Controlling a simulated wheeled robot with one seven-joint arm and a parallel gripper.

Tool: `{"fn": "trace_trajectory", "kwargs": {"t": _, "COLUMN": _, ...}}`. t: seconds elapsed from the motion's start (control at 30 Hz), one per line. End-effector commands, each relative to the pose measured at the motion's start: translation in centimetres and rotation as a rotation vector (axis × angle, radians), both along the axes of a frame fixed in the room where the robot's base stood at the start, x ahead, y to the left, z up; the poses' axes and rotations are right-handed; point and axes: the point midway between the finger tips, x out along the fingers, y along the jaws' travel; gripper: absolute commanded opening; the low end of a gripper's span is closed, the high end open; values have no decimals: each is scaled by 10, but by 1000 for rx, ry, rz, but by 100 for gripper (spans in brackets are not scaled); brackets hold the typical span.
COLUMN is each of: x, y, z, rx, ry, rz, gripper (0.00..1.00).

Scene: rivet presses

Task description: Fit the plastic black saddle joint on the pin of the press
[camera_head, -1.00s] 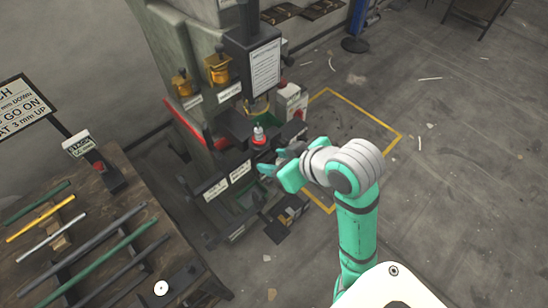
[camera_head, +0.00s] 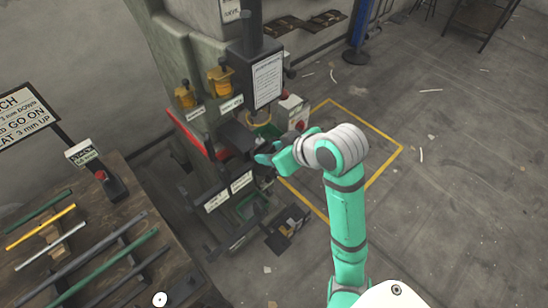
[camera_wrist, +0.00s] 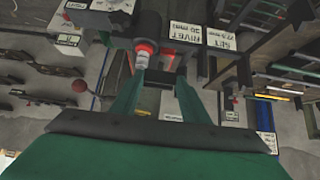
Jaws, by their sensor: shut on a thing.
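My gripper (camera_head: 264,157) is at the press (camera_head: 205,85), close to its lower tooling, with its teal arm reaching in from the right. In the wrist view the two green fingers of my gripper (camera_wrist: 160,80) are shut on a small dark part, which I take to be the black saddle joint (camera_wrist: 167,77); its shape is mostly unclear. The pin (camera_wrist: 143,56), pale with a red collar, shows beside the fingertips, towards the left finger. I cannot tell whether the joint touches it. In the head view my gripper hides the pin and joint.
A white box with a red button (camera_head: 294,112) stands just behind my gripper. Label plates (camera_head: 230,190) front the press bed. A wooden table (camera_head: 130,215) with coloured rods is at the left.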

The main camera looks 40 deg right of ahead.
Motion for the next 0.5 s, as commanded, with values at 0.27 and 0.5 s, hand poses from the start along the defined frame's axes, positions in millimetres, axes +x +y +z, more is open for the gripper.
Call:
{"fn": "trace_trajectory", "kwargs": {"t": 0.27, "x": 22, "y": -11, "z": -2, "rx": 1, "ry": 0, "rz": -1, "gripper": 20}}
{"fn": "trace_trajectory", "kwargs": {"t": 0.5, "x": 40, "y": -20, "z": -3, "rx": 1, "ry": 0, "rz": 1, "gripper": 20}}
